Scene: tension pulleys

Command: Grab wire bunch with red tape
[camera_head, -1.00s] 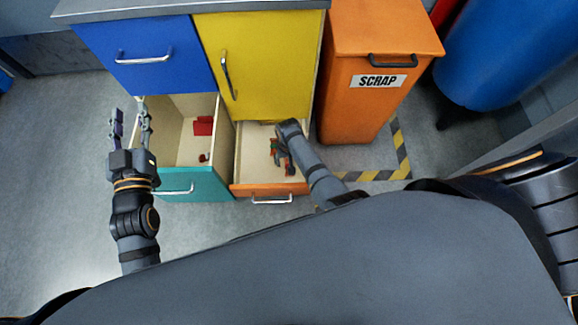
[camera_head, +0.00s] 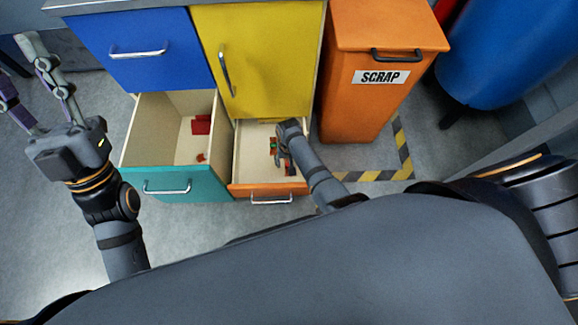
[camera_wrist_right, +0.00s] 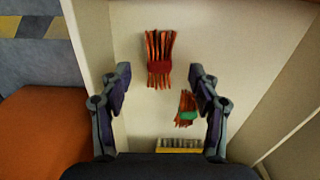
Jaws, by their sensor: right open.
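The wire bunch with red tape (camera_wrist_right: 159,62) is a bundle of orange-brown wires with a red band. It lies on the pale drawer floor in the right wrist view, straight ahead between and beyond my right fingertips. My right gripper (camera_wrist_right: 160,80) is open and empty over the open orange-fronted drawer (camera_head: 243,160). A smaller wire bunch with green tape (camera_wrist_right: 186,108) lies nearer, close to the right-hand finger. In the head view my right gripper (camera_head: 284,154) partly hides the drawer contents. My left gripper (camera_head: 18,66) is open and empty at the far left.
A yellow ribbed object (camera_wrist_right: 180,144) lies in the drawer near my wrist. The drawer walls are close on both sides. An open teal drawer (camera_head: 140,178) with red items stands to the left. An orange scrap bin (camera_head: 352,112) stands to the right.

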